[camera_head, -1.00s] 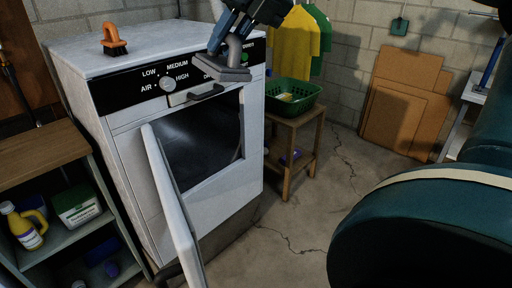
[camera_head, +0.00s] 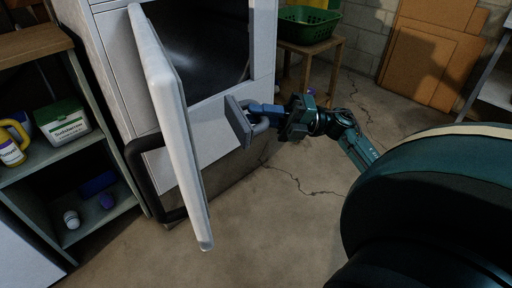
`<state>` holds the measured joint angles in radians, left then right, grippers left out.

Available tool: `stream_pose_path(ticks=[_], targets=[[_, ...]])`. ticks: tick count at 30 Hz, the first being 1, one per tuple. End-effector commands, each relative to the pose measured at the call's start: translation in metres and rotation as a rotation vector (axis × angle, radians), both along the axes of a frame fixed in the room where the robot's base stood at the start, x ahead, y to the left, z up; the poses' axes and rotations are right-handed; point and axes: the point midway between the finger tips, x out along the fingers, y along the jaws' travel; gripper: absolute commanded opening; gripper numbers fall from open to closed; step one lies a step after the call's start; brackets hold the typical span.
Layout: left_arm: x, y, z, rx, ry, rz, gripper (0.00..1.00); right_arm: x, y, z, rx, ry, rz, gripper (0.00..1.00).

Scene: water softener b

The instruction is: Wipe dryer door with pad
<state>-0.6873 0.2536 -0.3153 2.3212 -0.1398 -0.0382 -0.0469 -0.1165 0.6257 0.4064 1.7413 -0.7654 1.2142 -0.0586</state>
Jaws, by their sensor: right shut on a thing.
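The dryer door (camera_head: 172,118) stands open, swung out toward me and seen nearly edge-on, with a dark handle (camera_head: 150,172) on its left side. The dryer (camera_head: 213,118) is white with a dark opening behind the door. My right gripper (camera_head: 262,111) is shut on the grey handle of the pad (camera_head: 239,121). The pad is a flat grey plate held upright, its face turned left toward the door's inner side. A gap shows between pad and door. The left gripper is not in view.
A shelf unit (camera_head: 42,154) with a box (camera_head: 66,122) and bottles stands at the left. A wooden stool (camera_head: 314,52) carries a green basket (camera_head: 307,25) behind my right gripper. Cardboard sheets (camera_head: 432,58) lean on the wall. The cracked floor (camera_head: 285,220) is clear in front.

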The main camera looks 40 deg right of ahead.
Motion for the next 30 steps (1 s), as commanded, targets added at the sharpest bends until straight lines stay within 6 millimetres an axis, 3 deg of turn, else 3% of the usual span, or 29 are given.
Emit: stream_pose_path(ticks=[1,6,21,30], targets=[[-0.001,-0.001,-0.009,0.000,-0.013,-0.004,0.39,-0.001,0.005,-0.018,0.028,-0.007,-0.010,0.00],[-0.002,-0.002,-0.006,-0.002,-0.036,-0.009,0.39,-0.002,0.014,-0.032,0.060,-0.016,-0.028,0.00],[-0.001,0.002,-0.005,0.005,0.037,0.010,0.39,0.009,0.058,-0.030,0.062,-0.016,-0.028,0.00],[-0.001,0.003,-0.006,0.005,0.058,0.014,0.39,0.013,0.071,-0.031,0.062,-0.016,-0.029,0.00]])
